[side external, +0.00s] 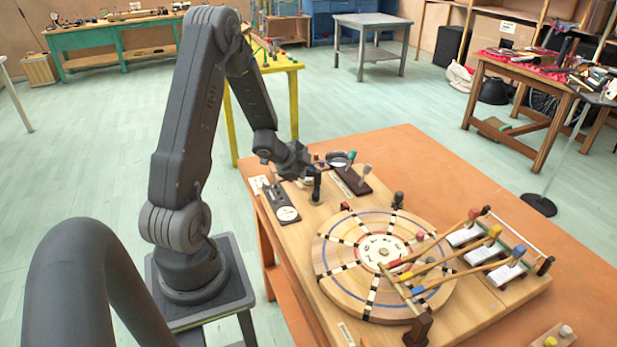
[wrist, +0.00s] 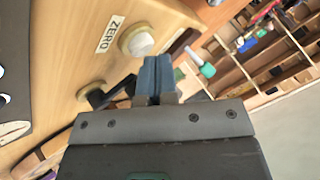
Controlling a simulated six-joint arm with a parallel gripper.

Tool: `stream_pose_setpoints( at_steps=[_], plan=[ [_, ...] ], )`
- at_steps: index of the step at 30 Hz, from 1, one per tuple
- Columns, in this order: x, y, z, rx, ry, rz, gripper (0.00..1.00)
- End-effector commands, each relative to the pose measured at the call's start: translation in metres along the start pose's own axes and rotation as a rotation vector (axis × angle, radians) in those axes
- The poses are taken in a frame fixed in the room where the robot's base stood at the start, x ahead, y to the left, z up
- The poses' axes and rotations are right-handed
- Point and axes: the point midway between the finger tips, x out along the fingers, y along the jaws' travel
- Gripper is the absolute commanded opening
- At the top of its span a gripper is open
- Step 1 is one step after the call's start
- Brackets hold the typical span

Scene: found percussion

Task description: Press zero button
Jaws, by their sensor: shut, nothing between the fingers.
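The zero button (wrist: 138,41) is a round pale cap in a tan ring on the wooden board. It sits beside a white label reading ZERO (wrist: 111,34). In the wrist view my gripper (wrist: 155,62) is shut and empty, its blue-grey fingertips just below the button in the picture. A gap shows between the tips and the cap; I cannot tell the height. In the side view my gripper (side external: 315,178) is over the back part of the board, and I cannot make out the button there.
The board (side external: 330,310) lies on an orange table (side external: 415,150). It carries a segmented wheel (side external: 335,255), mallets over white bars (side external: 485,255), and a dark panel with a dial (side external: 283,205). A second round knob (wrist: 92,89) is partly hidden. A green-tipped piece (wrist: 207,70) stands to the right.

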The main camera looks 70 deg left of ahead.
Motion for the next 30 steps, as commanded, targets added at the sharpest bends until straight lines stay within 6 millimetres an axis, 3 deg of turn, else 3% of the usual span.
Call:
stream_pose_setpoints(
  at_steps=[30],
  plan=[
    [-0.015, -0.011, -0.011, 0.003, 0.0, -0.001, 0.0]
  ],
)
